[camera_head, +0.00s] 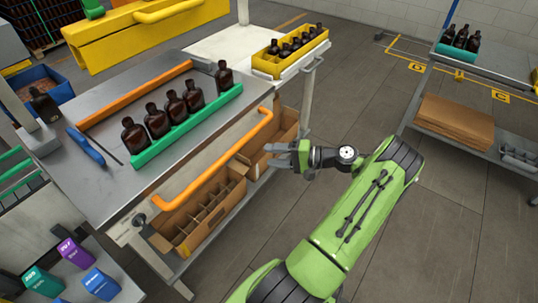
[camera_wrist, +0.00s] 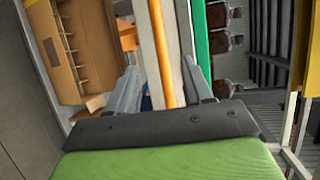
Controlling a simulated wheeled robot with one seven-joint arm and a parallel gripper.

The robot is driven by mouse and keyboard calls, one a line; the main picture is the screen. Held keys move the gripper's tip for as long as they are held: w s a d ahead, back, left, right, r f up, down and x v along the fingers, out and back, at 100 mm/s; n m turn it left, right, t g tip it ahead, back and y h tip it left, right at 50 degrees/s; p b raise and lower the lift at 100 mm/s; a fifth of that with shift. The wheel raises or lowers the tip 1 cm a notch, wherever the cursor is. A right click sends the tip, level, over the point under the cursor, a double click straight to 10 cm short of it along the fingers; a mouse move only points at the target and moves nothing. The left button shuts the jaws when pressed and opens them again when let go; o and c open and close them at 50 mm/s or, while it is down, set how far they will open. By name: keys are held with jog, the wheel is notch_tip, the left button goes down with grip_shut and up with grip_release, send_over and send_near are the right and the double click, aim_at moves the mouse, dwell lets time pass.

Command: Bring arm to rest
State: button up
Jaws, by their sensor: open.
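My gripper (camera_head: 283,155) is at the end of my green arm, in the head view right of the metal workbench (camera_head: 100,188) and its orange front rail (camera_head: 215,160). In the wrist view my gripper (camera_wrist: 160,85) has its two grey fingers apart with nothing held between them. Several amber bottles (camera_head: 157,121) stand upright in a row along the green strip (camera_head: 190,127) on the workbench, clear of my gripper. They also show, turned sideways, in the wrist view (camera_wrist: 219,54).
Cardboard boxes with dividers (camera_head: 205,209) sit on the shelf under the workbench. A yellow crate of bottles (camera_head: 290,54) stands on the white surface behind. A grey cart (camera_head: 480,75) with bottles and cardboard is at the right. The floor between is clear.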

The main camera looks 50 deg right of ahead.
jog(key=shift+w+a, duration=0.1)
dwell(0.3)
jog(key=w+a+r+n+g+h, duration=0.1)
jog(key=w+a+r+n+g, duration=0.2)
jog(key=a, duration=0.4)
jog(key=w+a+r+n+g, duration=0.2)
jog(key=a+r+n+g, duration=0.15)
jog(key=a, duration=0.35)
jog(key=w+a+r+n+g+h, duration=0.1)
jog(key=w+a+r+n+g, duration=0.1)
jog(key=a+r+g, duration=0.35)
jog(key=s+a+r+n+t+h, duration=0.1)
jog(key=s+a+r+n+h, duration=0.25)
jog(key=s+a, duration=0.55)
jog(key=s+a+r+n+t+h, duration=0.1)
jog(key=s+a, duration=0.3)
jog(key=s, duration=0.4)
jog(key=shift+s+a+r+n+t, duration=0.15)
jog(key=shift+r+n+t, duration=0.35)
jog(key=shift+r, duration=0.4)
